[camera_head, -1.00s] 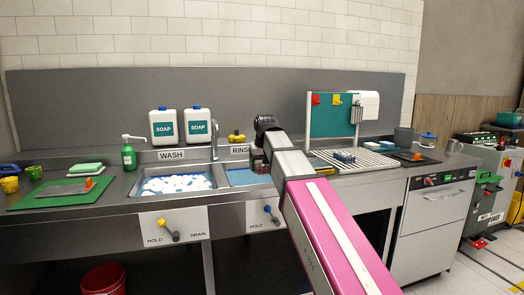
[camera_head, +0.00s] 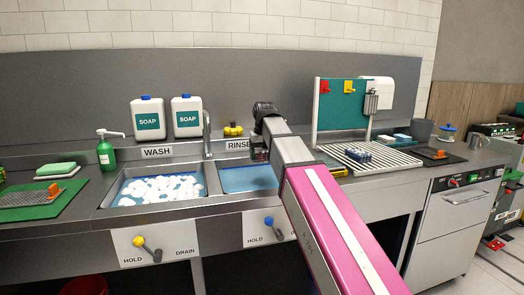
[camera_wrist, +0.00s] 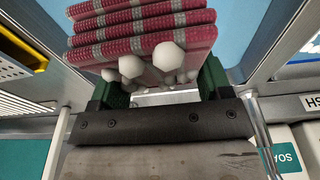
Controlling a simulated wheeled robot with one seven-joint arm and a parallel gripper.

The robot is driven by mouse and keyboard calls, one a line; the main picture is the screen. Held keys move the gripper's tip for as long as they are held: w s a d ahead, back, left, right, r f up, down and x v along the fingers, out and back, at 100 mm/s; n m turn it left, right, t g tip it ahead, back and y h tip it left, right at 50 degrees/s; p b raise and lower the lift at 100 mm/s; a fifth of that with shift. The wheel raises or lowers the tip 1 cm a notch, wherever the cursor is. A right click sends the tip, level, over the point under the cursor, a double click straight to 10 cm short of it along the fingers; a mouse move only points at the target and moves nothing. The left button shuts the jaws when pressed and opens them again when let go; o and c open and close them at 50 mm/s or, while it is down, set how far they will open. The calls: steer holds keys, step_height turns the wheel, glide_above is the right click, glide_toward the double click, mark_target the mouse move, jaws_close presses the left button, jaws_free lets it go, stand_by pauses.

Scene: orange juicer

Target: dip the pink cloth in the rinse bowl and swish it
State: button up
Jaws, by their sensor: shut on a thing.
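The pink cloth (camera_wrist: 140,32) is folded in layers with grey bands and fills the top of the wrist view. White foam blobs cling to its near edge. My gripper (camera_wrist: 158,85) is shut on it, with a dark green finger at each side. The rinse bowl (camera_head: 244,178) is a steel basin with blue water, to the right of the wash sink; its blue also shows beside the cloth in the wrist view (camera_wrist: 240,30). My gripper is at the rinse bowl's back right in the head view, where my arm hides the bowl's right side. I cannot tell whether the cloth touches the water.
The foamy wash sink (camera_head: 157,188) is on the left. A tap (camera_head: 207,135) stands between the sinks, with soap bottles (camera_head: 187,117) behind. A yellow-and-black item (camera_head: 233,130) sits behind the rinse bowl. A ribbed drying rack (camera_head: 370,158) is on the right.

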step_height(320, 180, down, 16)
steer(key=shift+r, duration=0.1)
stand_by(0.8)
steer(key=shift+d, duration=0.1)
steer(key=shift+w+d, duration=0.3)
steer(key=shift+d, duration=0.65)
steer(key=shift+s+a, duration=0.2)
steer(key=shift+a, duration=0.5)
steer(key=shift+s+a, duration=0.2)
steer(key=shift+a, duration=0.5)
steer(key=shift+s+a, duration=0.2)
steer(key=shift+a, duration=0.5)
steer(key=shift+w+d, duration=0.2)
steer(key=shift+d, duration=0.5)
steer(key=shift+w+d, duration=0.2)
steer(key=shift+d, duration=0.5)
steer(key=shift+w+d, duration=0.2)
steer(key=shift+d, duration=0.5)
